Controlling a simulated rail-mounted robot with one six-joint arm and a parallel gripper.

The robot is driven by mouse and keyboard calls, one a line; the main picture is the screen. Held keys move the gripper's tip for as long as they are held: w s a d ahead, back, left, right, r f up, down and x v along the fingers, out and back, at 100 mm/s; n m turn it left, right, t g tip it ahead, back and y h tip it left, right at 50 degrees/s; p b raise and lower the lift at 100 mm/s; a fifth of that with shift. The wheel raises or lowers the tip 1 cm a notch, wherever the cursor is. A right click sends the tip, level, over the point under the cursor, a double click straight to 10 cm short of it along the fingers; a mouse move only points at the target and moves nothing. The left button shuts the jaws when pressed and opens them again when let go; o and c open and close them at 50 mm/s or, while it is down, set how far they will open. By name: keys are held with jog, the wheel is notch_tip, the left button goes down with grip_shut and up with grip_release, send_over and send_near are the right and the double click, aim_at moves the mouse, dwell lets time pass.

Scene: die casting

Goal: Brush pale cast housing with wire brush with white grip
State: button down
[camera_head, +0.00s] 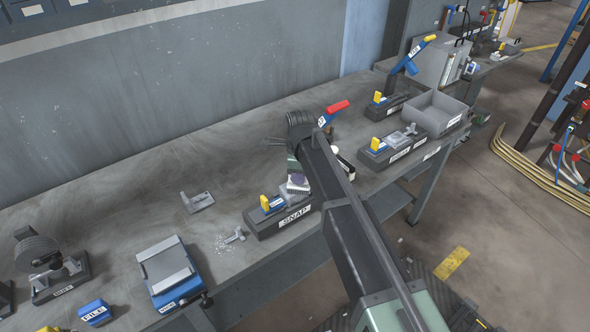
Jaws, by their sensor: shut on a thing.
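My gripper (294,166) points down over the fixture labelled SNAP (262,228), at the near edge of the bench. A pale cast housing (292,196) sits on the right part of that fixture, directly under the brush. The brush looks to be at or just above the housing; I cannot tell if they touch. My arm hides the right end of the fixture and part of the housing.
A yellow-handled clamp (271,204) stands beside the housing. Pale castings (197,201) and a small broken piece (235,236) lie to the left. A blue vise (167,272) stands front left. A grey bin (433,112) and more fixtures are at right. The back middle-left bench is clear.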

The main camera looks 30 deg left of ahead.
jog(key=shift+f, duration=0.2)
jog(key=shift+r, duration=0.15)
jog(key=shift+w+a, duration=0.25)
jog(key=shift+a, duration=0.4)
jog(key=shift+w+a, duration=0.3)
jog(key=shift+a, duration=0.35)
jog(key=shift+w+a, duration=0.25)
jog(key=shift+a, duration=0.4)
jog(key=shift+r, duration=0.15)
notch_tip(320, 180, up, 6)
jog(key=p, duration=0.6)
notch_tip(320, 180, up, 3)
jog(key=p, duration=0.3)
